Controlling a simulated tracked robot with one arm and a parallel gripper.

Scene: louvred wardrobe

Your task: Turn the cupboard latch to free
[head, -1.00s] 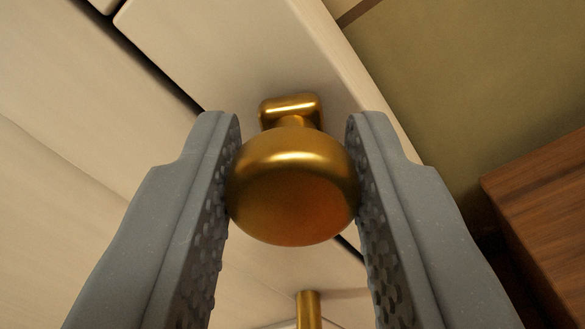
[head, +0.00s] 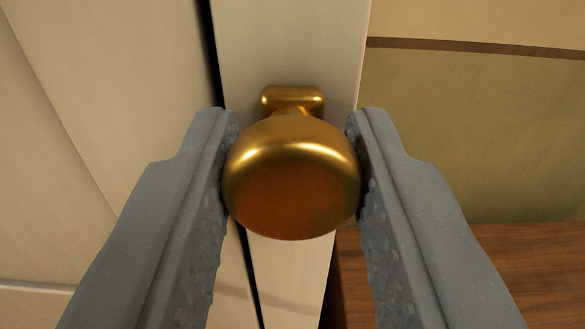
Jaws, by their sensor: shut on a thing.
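The cupboard latch is a brass knob (head: 291,180) with a small brass plate (head: 292,99) behind it. The plate sits on a narrow cream upright of the cupboard (head: 288,40). My gripper (head: 292,170) is shut on the knob, with one grey finger touching each side. The knob hides part of the upright and most of the stem between knob and plate.
A cream door panel (head: 110,120) lies to the left, with a dark gap between it and the upright. To the right are an olive wall (head: 470,140) with a brown stripe and a wooden surface (head: 470,280) at the lower right.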

